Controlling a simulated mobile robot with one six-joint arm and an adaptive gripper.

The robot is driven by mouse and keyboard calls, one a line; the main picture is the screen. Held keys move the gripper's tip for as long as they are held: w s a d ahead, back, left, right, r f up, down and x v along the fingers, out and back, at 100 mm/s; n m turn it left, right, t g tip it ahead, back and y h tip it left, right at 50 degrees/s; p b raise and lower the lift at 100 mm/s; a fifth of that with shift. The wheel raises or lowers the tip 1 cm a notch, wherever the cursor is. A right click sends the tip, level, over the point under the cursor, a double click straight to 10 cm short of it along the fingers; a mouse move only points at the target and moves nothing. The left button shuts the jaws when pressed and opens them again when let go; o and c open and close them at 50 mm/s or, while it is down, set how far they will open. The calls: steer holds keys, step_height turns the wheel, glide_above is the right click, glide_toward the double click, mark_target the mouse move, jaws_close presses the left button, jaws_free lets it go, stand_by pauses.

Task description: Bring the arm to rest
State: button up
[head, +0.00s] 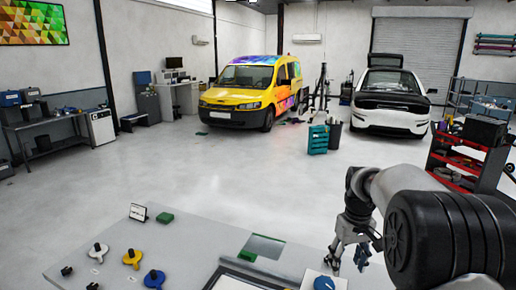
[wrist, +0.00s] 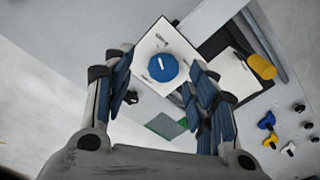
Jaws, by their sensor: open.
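My arm (head: 425,228) reaches in from the right in the head view. My gripper (head: 348,262) hangs pointing down at the right end of the grey table (head: 85,262). In the wrist view my gripper (wrist: 163,95) is open, with its blue-padded fingers apart and nothing between them touching. Beyond the fingers a round blue piece (wrist: 163,68) with a white mark lies on a white square plate (wrist: 150,48). The blue piece also shows in the head view (head: 324,284), left of my gripper and cut by the lower edge.
On the table stand a yellow knob piece (head: 131,259), a blue knob piece (head: 154,278), a green block (head: 165,218) and a small sign (head: 138,212). A red tool cart (head: 463,160) stands behind my arm. Open floor (head: 240,180) lies beyond the table.

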steer(key=s+a+r+t+b, duration=0.1)
steer(key=s+a+r+b, duration=0.25)
steer(key=s, duration=0.45)
steer(key=s+a+r+t+b, duration=0.1)
steer(key=s+a+r+b, duration=0.2)
steer(key=s, duration=0.6)
steer(key=s+a+f+t+b, duration=0.1)
steer(key=s+f+b, duration=0.1)
steer(key=s+f, duration=0.2)
steer(key=s+a+f+m+t+b, duration=0.1)
steer(key=s+f, duration=0.4)
steer(key=s, duration=0.6)
steer(key=shift+s+a+f+b, duration=0.15)
steer(key=shift+a+b, duration=0.65)
steer(key=shift+b, duration=0.05)
